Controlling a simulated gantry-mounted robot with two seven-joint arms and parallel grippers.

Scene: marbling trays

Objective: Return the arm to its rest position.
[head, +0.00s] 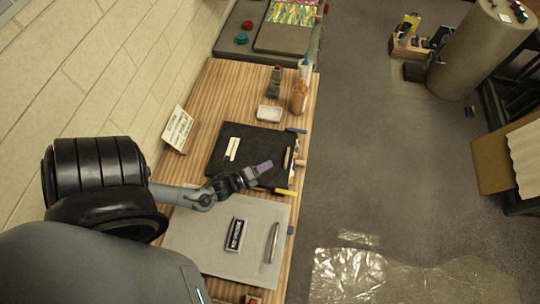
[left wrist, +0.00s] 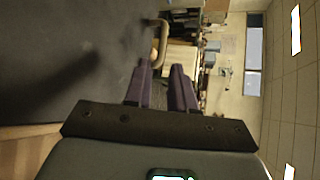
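My left arm comes in from the left over the wooden bench. Its gripper (head: 264,167), with purple fingers, is above the front edge of the black tray (head: 222,165) and points to the right. In the left wrist view the two purple fingers (left wrist: 160,66) stand apart with a gap between them. Nothing is held in the gap; the far room shows through it. My right gripper is in neither view.
The wooden bench (head: 203,106) carries a grey mat (head: 191,236) with a black labelled block (head: 236,234) and a silver tool (head: 273,243). A white dish (head: 269,113), a brown bottle (head: 299,97) and a card (head: 178,128) stand farther back. Open floor lies right.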

